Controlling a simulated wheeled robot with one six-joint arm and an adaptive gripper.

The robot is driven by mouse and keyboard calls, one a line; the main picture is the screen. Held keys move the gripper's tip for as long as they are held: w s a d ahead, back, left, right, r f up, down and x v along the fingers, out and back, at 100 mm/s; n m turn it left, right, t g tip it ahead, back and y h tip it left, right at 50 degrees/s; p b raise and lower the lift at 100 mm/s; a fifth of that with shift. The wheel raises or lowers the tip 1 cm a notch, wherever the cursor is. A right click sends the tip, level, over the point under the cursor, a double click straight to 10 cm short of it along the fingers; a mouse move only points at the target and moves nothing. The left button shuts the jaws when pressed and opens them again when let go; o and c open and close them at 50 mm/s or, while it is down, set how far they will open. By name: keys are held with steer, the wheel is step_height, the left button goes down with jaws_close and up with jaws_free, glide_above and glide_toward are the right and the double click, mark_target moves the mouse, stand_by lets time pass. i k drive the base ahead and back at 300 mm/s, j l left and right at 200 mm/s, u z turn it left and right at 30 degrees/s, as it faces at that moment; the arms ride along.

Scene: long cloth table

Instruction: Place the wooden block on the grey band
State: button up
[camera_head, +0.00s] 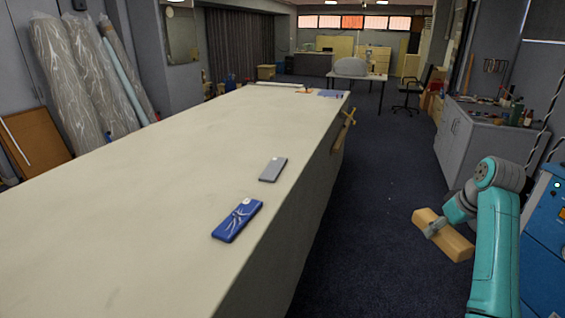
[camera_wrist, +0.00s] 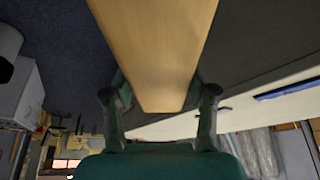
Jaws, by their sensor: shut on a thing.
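The wooden block (camera_head: 455,243) is a long, light-brown bar in my gripper (camera_head: 436,228), at the right of the head view. It is held out over the floor, well to the right of the table. In the wrist view the block (camera_wrist: 158,50) fills the upper middle, with one finger of my gripper (camera_wrist: 160,93) on each side. The grey band (camera_head: 273,169) looks like a small, flat grey rectangle lying on the cloth table (camera_head: 150,180) near its right edge. Nothing lies on it.
A blue case (camera_head: 237,220) with a pale pattern lies on the table just nearer than the grey band. A wooden clamp-like piece (camera_head: 344,131) sticks out from the table's right edge farther back. Dark carpet (camera_head: 380,200) lies open between table and grey cabinet (camera_head: 462,140).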

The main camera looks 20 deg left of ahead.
mark_target(274, 167)
steer(key=i, duration=3.75)
steer(key=i+l, duration=0.1)
steer(key=i, duration=3.65)
steer(key=i+u, duration=0.1)
steer(key=u, duration=0.3)
steer(key=i+u, duration=0.15)
steer(key=u, duration=0.2)
steer(key=i+u, duration=0.1)
steer(key=u, duration=3.05)
